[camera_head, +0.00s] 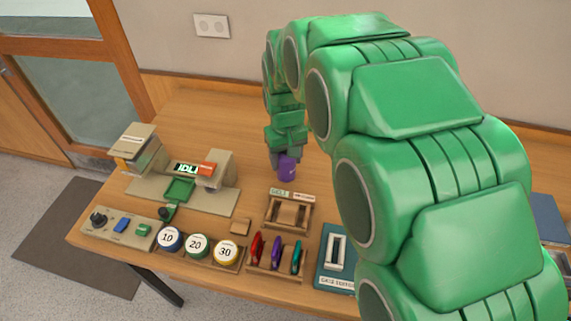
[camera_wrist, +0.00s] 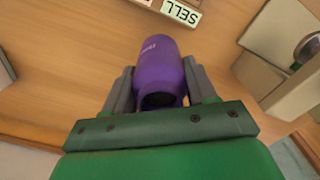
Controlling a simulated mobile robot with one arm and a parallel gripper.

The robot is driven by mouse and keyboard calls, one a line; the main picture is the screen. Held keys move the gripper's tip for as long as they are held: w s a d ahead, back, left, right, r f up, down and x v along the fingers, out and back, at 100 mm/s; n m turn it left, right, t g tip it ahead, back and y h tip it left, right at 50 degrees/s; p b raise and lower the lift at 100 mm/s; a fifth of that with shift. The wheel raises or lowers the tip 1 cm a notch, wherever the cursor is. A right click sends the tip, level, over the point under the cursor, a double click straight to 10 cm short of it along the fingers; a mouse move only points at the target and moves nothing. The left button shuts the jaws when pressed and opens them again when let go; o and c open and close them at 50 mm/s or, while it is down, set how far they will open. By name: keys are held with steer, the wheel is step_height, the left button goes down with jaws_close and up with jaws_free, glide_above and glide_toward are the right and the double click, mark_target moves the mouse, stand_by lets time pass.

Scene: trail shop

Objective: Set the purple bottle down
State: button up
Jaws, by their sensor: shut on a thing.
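The purple bottle (camera_head: 287,167) is at the end of my green arm in the head view, over the wooden table behind the small wooden stand. In the wrist view the purple bottle (camera_wrist: 160,68) lies between the two grey fingers. My gripper (camera_head: 283,157) is shut on it, and my gripper also shows in the wrist view (camera_wrist: 155,88). Whether the bottle's base touches the table cannot be told.
A wooden stand (camera_head: 288,212) with a SELL label is just in front of the bottle. A beige machine with a display (camera_head: 193,168) stands to the left. Round 10, 20 and 30 pieces (camera_head: 197,245) line the front. The table (camera_head: 215,118) is clear behind.

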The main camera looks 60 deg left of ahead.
mark_target(285, 165)
steer(key=shift+w+a+f, duration=0.1)
steer(key=shift+a+f, duration=0.1)
steer(key=shift+f, duration=1.55)
steer(key=shift+f, duration=0.15)
steer(key=o, duration=1.2)
step_height(285, 165, up, 12)
steer(key=shift+r, duration=0.15)
